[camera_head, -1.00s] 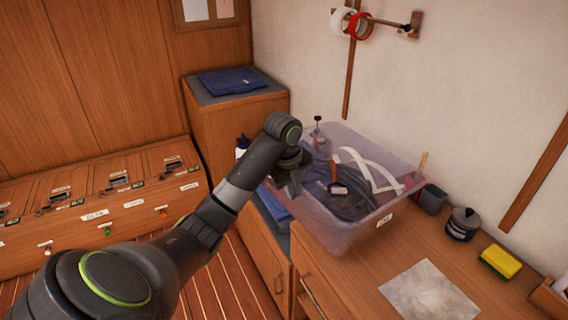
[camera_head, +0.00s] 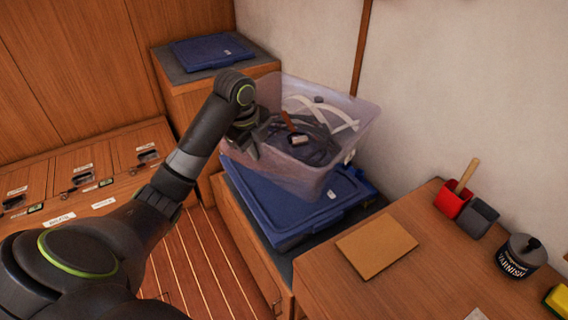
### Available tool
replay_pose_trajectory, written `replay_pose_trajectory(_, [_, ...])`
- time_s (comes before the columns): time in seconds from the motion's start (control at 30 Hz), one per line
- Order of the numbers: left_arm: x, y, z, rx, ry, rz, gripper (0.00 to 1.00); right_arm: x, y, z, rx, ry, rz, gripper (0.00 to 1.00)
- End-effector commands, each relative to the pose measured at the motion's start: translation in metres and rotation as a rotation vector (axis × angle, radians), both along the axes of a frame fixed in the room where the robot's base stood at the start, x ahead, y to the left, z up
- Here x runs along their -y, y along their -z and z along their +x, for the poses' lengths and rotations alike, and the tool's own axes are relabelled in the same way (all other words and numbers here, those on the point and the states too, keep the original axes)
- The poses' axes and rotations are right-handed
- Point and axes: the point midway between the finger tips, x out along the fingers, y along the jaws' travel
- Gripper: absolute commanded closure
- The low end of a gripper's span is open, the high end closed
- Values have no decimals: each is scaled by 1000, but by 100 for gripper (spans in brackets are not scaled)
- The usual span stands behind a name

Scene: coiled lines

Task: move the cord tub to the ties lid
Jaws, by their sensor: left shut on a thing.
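The cord tub (camera_head: 292,172) is a clear plastic bin with dark coiled lines, white straps and an orange-handled tool inside. My left gripper (camera_head: 252,135) is shut on the tub's left wall, near the rim. I cannot tell whether the tub's base touches this lid. Another blue lid (camera_head: 210,52) lies on the taller cabinet behind. I cannot read either lid's label, so I cannot tell which is the ties lid. My right gripper is out of view.
The wooden counter (camera_head: 350,292) at right holds a brown square pad (camera_head: 377,246), a red holder (camera_head: 452,200), a grey cup (camera_head: 477,218), a varnish tin (camera_head: 521,257) and a yellow sponge (camera_head: 557,298). The white wall stands close behind the tub.

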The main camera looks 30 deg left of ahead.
Motion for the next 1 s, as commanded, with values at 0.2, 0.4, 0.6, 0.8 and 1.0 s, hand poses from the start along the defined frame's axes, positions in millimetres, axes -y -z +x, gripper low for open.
replay_pose_trajectory(0.2, [1, 3, 1, 13, -3, -1, 100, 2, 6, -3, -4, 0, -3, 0])
replay_pose_trajectory(0.4, [1, 20, 1, 12, -4, -1, 100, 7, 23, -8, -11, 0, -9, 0])
replay_pose_trajectory(0.6, [1, 49, 0, 11, -4, -2, 100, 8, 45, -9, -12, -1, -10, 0])
replay_pose_trajectory(0.8, [1, 62, 1, 12, -3, -1, 100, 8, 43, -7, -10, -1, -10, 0])
replay_pose_trajectory(1.0, [1, 81, 0, 10, -3, -1, 100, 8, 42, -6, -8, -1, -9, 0])
